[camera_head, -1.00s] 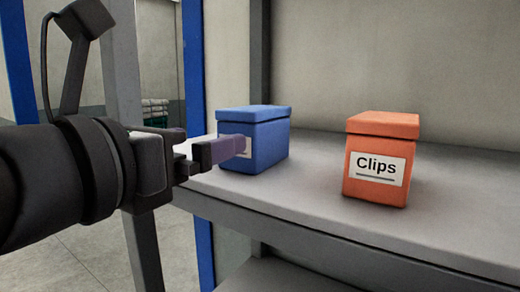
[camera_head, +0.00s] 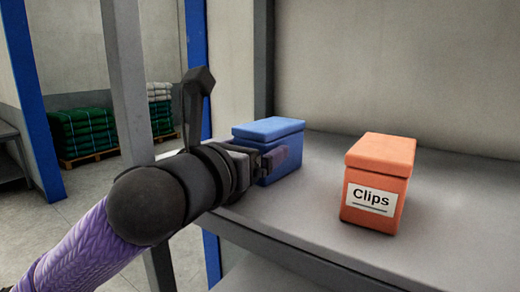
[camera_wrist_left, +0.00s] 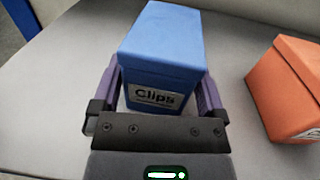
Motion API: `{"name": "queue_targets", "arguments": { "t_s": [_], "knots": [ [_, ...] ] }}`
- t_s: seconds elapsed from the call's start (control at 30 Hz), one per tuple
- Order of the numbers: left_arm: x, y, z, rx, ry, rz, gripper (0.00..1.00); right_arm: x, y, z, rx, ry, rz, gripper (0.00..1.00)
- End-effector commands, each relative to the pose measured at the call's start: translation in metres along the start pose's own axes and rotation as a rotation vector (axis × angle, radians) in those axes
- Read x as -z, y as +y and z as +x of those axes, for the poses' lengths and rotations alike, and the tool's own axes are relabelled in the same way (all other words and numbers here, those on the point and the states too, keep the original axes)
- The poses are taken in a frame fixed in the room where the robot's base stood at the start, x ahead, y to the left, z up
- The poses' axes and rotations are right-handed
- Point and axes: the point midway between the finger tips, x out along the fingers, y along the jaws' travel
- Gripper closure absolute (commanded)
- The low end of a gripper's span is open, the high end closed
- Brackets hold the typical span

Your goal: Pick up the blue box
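The blue box (camera_head: 268,131) stands upright on the grey shelf, left of the orange box. In the left wrist view the blue box (camera_wrist_left: 160,60) sits between my left gripper's two purple fingers, with its "Clips" label facing the palm. My left gripper (camera_head: 268,157) reaches in from the left at the box's near side. It is open, one finger along each side of the box, with narrow gaps by the label face; contact farther along is unclear. In the head view the arm and gripper hide the box's lower left. My right gripper is not in view.
An orange "Clips" box (camera_head: 378,180) stands to the right on the shelf (camera_head: 455,235), apart from the blue box. A grey post (camera_head: 126,80) rises at the left, a wall behind.

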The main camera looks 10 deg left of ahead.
Motion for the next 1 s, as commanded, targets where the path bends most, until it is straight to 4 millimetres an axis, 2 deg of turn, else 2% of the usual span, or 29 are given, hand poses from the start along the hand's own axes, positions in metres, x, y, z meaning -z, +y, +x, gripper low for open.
{"name": "queue_targets", "arguments": {
  "t_s": [0.03,0.3,0.37,0.67,0.87,0.97,1.0],
  "knots": [
    [0.000,0.000,0.000,0.000,0.000,0.000,0.25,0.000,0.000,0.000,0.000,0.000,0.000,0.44],
    [0.000,0.000,0.000,0.000,0.000,0.000,0.83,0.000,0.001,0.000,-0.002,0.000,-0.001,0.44],
    [0.000,0.000,0.000,0.000,0.000,0.000,0.93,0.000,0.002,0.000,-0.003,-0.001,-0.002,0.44],
    [-0.003,0.000,0.000,0.000,-0.002,0.000,0.93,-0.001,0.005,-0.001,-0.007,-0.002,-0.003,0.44],
    [-0.022,0.000,-0.001,0.000,-0.006,0.001,0.93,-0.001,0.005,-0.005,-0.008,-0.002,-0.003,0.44],
    [-0.040,0.000,-0.001,-0.001,-0.006,0.001,0.93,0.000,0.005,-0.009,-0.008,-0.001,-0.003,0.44],
    [-0.037,0.001,-0.009,-0.001,-0.006,0.001,0.93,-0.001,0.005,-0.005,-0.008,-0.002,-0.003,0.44]
  ]
}}
